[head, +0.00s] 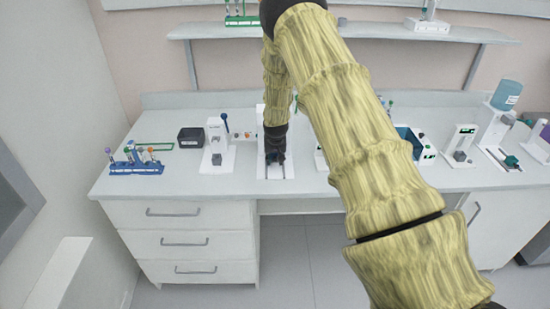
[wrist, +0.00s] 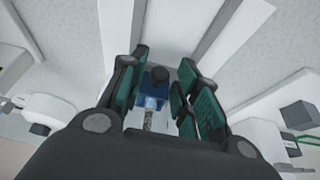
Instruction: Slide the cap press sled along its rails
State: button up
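The cap press sled is a small blue block (wrist: 153,88) with a round black knob (wrist: 159,73) on it, seen in the wrist view between my fingers. It sits on the white track (wrist: 166,28) with grey rails, which also shows in the head view (head: 275,174) near the counter's front. My gripper (wrist: 157,92) has its teal-padded fingers apart, one on each side of the sled. I see no clear grip on it; whether the left finger touches is hard to tell. In the head view my gripper (head: 275,157) is low over the track and mostly hides the sled.
A white device with a blue-knobbed lever (head: 216,140) stands left of the track, with a black box (head: 191,137) and a blue tube rack (head: 136,167) further left. More devices stand right, partly behind my arm. A shelf (head: 205,31) runs above the counter (head: 190,185).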

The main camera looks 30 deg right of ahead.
grip_shut()
jog(key=shift+w+d+f+b, duration=0.1)
jog(key=shift+w+d+b, duration=0.35)
jog(key=shift+w, duration=0.25)
jog(key=shift+w+d+b, duration=0.35)
jog(key=shift+w+b, duration=0.1)
jog(key=shift+w, duration=0.2)
jog(key=shift+w+d, duration=0.25)
jog(key=shift+w, duration=0.1)
jog(key=shift+r, duration=0.25)
jog(key=shift+w, duration=0.1)
jog(key=o, duration=0.6)
grip_release()
jog(key=shift+f, duration=0.1)
jog(key=v, duration=1.2)
